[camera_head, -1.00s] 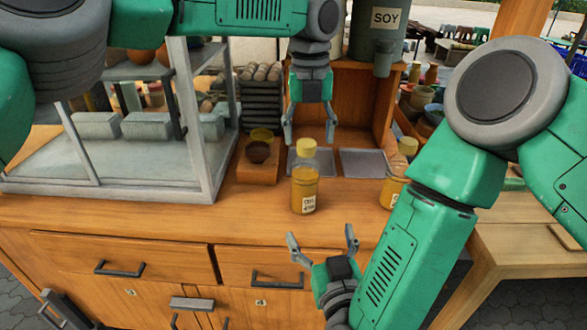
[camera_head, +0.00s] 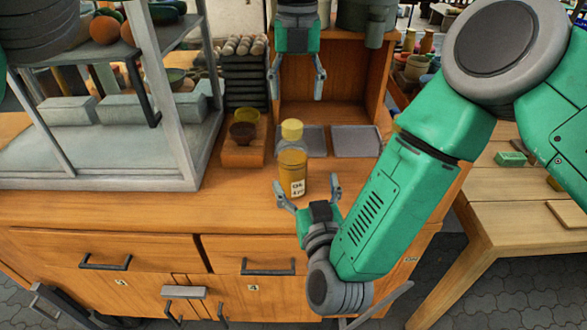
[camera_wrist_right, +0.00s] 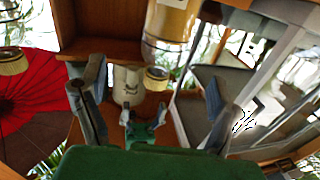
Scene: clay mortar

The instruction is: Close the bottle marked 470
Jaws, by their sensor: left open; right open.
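An amber bottle (camera_head: 292,167) with a pale label and a yellow cap (camera_head: 291,130) stands upright on the wooden counter; I cannot read its number for certain. Whether the cap is tight I cannot tell. My left gripper (camera_head: 297,92) is open and empty, pointing down above and behind the bottle. My right gripper (camera_head: 307,186) is open, low at the bottle's near side, its fingers apart.
Bowls on a wooden block (camera_head: 242,157), two grey trays (camera_head: 355,141) and a glass case (camera_head: 110,180) stand near. Drawers are below.

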